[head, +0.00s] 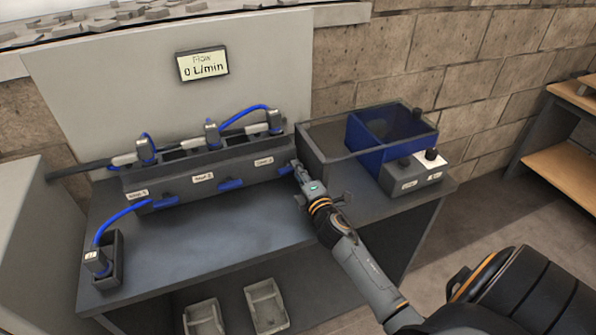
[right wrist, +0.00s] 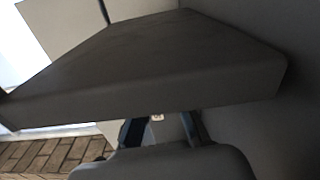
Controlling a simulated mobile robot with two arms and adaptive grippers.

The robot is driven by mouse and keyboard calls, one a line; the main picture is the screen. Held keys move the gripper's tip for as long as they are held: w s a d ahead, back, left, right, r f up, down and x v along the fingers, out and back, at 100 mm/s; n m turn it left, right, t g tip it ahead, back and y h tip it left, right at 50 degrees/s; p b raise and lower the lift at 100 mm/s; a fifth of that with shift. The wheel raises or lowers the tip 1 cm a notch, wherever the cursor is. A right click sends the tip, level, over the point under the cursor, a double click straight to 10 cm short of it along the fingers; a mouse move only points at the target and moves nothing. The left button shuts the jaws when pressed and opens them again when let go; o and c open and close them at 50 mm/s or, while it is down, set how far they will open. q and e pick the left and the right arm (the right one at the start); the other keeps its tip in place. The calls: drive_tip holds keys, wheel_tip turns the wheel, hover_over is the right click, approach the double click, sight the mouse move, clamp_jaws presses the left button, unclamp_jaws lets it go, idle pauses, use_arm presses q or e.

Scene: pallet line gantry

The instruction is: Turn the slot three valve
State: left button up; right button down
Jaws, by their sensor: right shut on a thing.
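The grey manifold (head: 215,168) on the bench has three labelled slots. The slot three valve (head: 285,169) is a small blue handle at the right end of its front, beside the slot three label (head: 264,161). My right gripper (head: 295,171) is at this handle and shut on it, hiding part of it. In the right wrist view the two fingers (right wrist: 162,130) reach under a dark block; the handle is not clear there. The slot two valve (head: 231,184) and slot one valve (head: 166,203) are similar blue handles to the left. My left gripper is not in view.
A flow display (head: 203,64) reads 0 L/min. Blue-hosed connectors stand along the manifold, and one (head: 97,260) sits in a holder at front left. A blue bin (head: 392,132) and a grey control box (head: 411,177) are at the right. The bench's front middle (head: 220,240) is clear.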

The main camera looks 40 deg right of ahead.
drive_tip(key=shift+f+m, duration=0.15)
drive_tip(key=shift+m, duration=0.45)
drive_tip(key=c, duration=1.4)
unclamp_jaws()
drive_tip(key=v, duration=1.2)
drive_tip(key=shift+d, duration=0.1)
drive_tip(key=shift+f, duration=0.1)
